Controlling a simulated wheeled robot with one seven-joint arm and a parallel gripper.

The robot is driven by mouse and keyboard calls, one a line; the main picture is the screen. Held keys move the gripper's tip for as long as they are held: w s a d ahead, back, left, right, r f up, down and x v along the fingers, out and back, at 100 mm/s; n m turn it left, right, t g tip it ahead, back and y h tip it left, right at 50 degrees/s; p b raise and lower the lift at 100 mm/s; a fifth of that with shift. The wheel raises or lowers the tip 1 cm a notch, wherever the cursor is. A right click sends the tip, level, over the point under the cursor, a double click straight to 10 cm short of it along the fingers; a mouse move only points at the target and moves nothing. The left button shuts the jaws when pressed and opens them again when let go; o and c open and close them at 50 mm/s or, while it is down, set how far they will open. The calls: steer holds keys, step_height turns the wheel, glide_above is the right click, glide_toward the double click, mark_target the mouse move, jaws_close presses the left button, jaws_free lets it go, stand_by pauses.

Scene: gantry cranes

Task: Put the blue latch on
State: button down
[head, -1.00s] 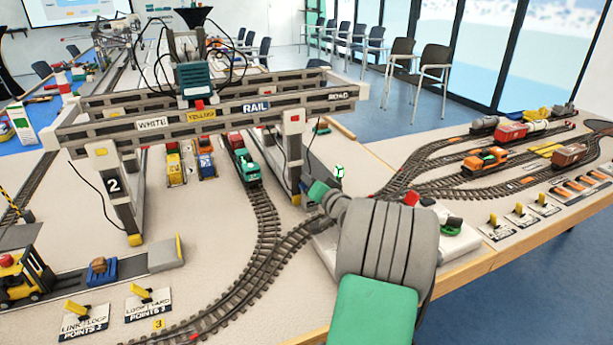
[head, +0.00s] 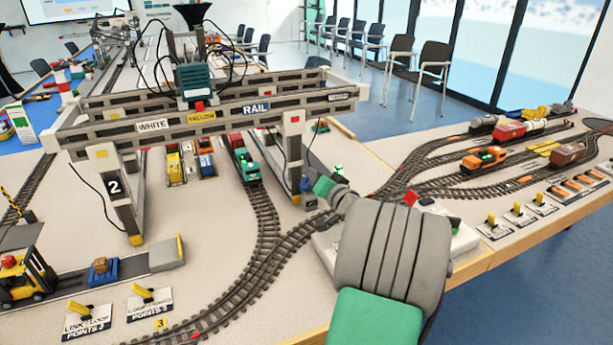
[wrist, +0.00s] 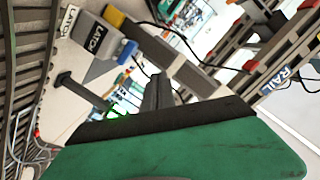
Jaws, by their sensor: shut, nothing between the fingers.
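The blue latch (wrist: 127,52) shows in the wrist view as a small blue piece on a grey block labelled LATCH (wrist: 93,38). In the head view, a small blue piece (head: 307,185) that looks like it stands at the foot of the crane's right front leg. My gripper (wrist: 157,90) is shut and empty, its grey fingers close to the blue latch in the wrist view, with a visible gap. In the head view only its green body (head: 323,186) shows, just right of the blue piece; the fingertips cannot be made out.
The gantry crane (head: 205,118) spans the tracks, its right leg beside my gripper. Curved track (head: 265,235) runs left of my arm. A white control panel (head: 462,238) lies right of it.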

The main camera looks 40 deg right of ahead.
steer(key=s+r, duration=0.1)
steer(key=s+r+p, duration=0.1)
steer(key=shift+s+a+r, duration=0.35)
steer(key=shift+s+a, duration=0.05)
steer(key=w+a+r+n+g+y+p, duration=0.1)
steer(key=a+n+g+y+p, duration=0.2)
steer(key=a, duration=0.8)
steer(key=w+a+r+n+g+y+p, duration=0.15)
steer(key=a+n+g+p, duration=0.35)
steer(key=a, duration=0.6)
steer(key=s+a+r+n+g+p, duration=0.1)
steer(key=s+a+g+p, duration=0.1)
steer(key=s+a+p, duration=0.2)
steer(key=s+a+r+n+g+p, duration=0.1)
steer(key=s+a+g+p, duration=0.2)
steer(key=s+a, duration=0.6)
steer(key=s+h+p, duration=0.1)
steer(key=s, duration=0.4)
steer(key=shift+s+a+r+n, duration=0.25)
steer(key=shift+a+r+n, duration=0.05)
steer(key=shift+a+n, duration=0.1)
